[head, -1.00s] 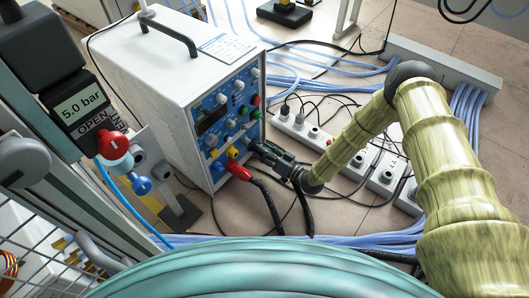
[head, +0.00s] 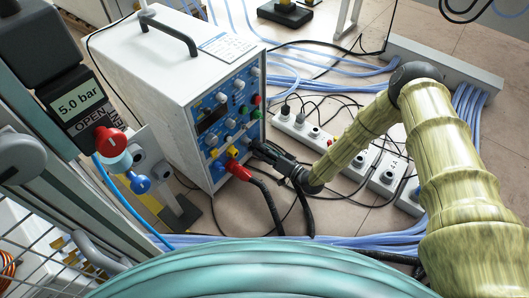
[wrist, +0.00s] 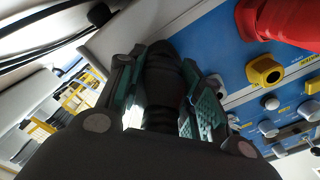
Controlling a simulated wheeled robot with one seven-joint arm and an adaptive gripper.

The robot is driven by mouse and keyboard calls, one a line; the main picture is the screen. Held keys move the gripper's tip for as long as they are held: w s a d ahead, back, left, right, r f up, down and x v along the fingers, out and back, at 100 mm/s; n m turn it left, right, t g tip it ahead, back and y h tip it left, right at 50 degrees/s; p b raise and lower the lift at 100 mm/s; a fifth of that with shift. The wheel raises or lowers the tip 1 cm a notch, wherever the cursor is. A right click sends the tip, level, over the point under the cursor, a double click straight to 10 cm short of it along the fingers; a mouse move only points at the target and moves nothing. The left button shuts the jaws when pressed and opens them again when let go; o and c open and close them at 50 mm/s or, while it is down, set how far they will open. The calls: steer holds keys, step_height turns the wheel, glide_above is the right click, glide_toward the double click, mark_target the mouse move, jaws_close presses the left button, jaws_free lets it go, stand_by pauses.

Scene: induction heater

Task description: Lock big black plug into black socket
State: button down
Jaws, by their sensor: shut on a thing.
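The big black plug (wrist: 162,85) is between the two green-padded fingers of my gripper (wrist: 160,100) in the wrist view. My gripper (head: 268,152) is shut on it. In the head view the gripper is at the lower right edge of the heater's blue front panel (head: 212,142), and the plug is mostly hidden by the fingers. The plug's front end points at the panel. The black socket cannot be made out, and I cannot tell whether the plug sits in it.
The red plug (head: 238,170), with its cable hanging down, is in the panel close left of my gripper; it also shows in the wrist view (wrist: 278,20). A yellow socket (wrist: 265,70) is beside it. Power strips (head: 303,130) and blue cables lie on the floor to the right.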

steer(key=c, duration=0.9)
jaws_free()
steer(key=shift+d, duration=0.1)
steer(key=v, duration=1.2)
